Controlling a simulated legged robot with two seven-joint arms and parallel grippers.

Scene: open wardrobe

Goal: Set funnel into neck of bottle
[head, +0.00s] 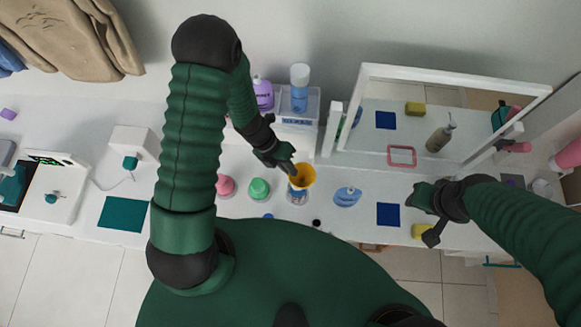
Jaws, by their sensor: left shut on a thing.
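The funnel (307,173) is yellow-orange with its wide mouth up, in the middle of the head view. My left gripper (288,166) is shut on the funnel at its left rim. A small bottle (298,198) with a blue part stands on the white counter just below the funnel in the picture. The funnel overlaps the bottle's top, so its neck is hidden. I cannot tell whether the funnel's spout is in the neck or above it. My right gripper (424,214) is over the counter at the right, away from both; its jaw opening is unclear.
A pink jar (225,186) and a green jar (259,189) stand left of the bottle. A blue oval item (347,197) and a blue cloth (388,214) lie to its right. A clear box (299,121) with bottles and a mirror (440,115) stand behind. A teal mat (122,213) lies left.

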